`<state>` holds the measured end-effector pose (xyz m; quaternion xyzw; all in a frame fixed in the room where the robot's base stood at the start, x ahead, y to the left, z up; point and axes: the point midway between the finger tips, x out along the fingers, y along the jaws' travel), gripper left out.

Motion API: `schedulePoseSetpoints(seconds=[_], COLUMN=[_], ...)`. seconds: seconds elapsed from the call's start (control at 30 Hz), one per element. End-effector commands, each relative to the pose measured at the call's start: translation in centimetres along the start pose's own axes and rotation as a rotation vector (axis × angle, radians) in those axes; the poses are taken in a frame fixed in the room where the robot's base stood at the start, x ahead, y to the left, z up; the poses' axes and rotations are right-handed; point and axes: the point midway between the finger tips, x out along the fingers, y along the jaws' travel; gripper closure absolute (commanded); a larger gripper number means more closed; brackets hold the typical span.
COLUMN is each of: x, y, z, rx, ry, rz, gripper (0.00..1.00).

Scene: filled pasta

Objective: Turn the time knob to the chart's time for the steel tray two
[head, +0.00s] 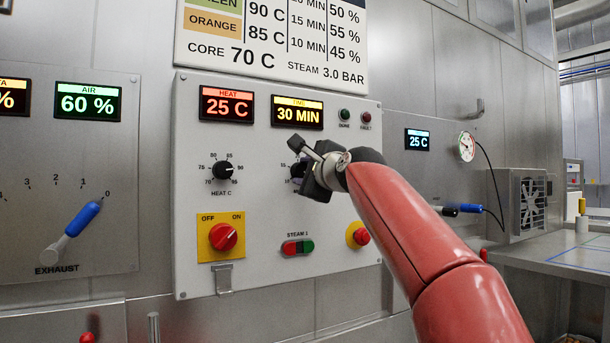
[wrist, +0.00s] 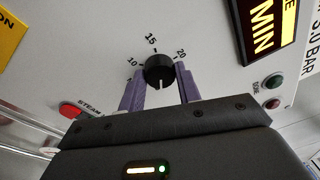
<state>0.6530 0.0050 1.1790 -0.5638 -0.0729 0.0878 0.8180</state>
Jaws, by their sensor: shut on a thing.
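The time knob (wrist: 158,68) is a black dial, and its white mark points down in the wrist view, away from the printed 15. My gripper (wrist: 160,88) is shut on it, one purple finger on each side. In the head view my gripper (head: 318,172) covers most of the knob. The time display (head: 297,113) reads 30 MIN. The chart (head: 275,45) above is cut off at the top. No steel tray is in view.
The heat knob (head: 223,170) is left of my gripper, under a 25 C display (head: 226,105). Below are a red switch on yellow (head: 222,237), steam buttons (head: 298,247) and another red button (head: 360,236). An exhaust lever (head: 80,220) is far left.

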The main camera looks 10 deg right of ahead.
Motion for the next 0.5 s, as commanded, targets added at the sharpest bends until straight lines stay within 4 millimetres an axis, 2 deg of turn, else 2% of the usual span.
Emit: schedulePoseSetpoints(seconds=[0.5], x=[0.02], y=[0.33], z=[-0.09], rx=[-0.483], ry=[-0.026], rz=[-0.035], gripper=[0.89])
